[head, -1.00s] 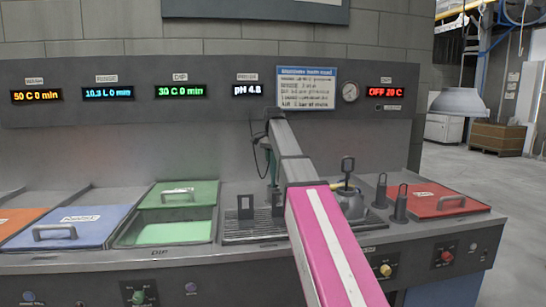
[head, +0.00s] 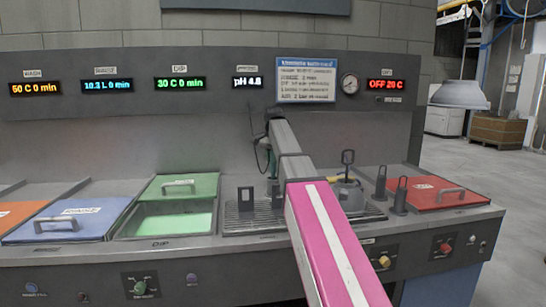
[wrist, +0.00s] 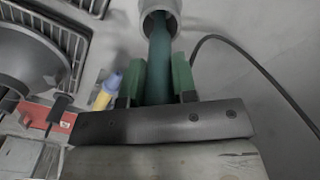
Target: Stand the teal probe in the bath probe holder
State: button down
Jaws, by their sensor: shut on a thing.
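The teal probe (wrist: 160,68) is between the green-padded fingers of my gripper (wrist: 158,85) in the wrist view, and the fingers are shut on it. Its far end meets a pale grey ring-shaped part (wrist: 158,8) at the top edge. I cannot tell whether this is the bath probe holder or how deep the probe sits in it. A dark cable (wrist: 235,55) curves away on the right. In the head view my arm hides most of the gripper and probe; a thin teal strip (head: 272,163) shows beside the arm's far end.
In the wrist view a grey funnel-like body (wrist: 22,62), a yellow-and-blue item (wrist: 107,90) and a dark grate (wrist: 62,30) lie left. The head view shows an open green bath (head: 170,222), a blue lid (head: 70,222), a red lid (head: 435,194) and upright black handles (head: 400,196).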

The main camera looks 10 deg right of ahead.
jog(key=shift+f, duration=0.1)
jog(key=c, duration=0.8)
grip_release()
notch_tip(320, 180, up, 11)
jog(key=shift+f, duration=0.1)
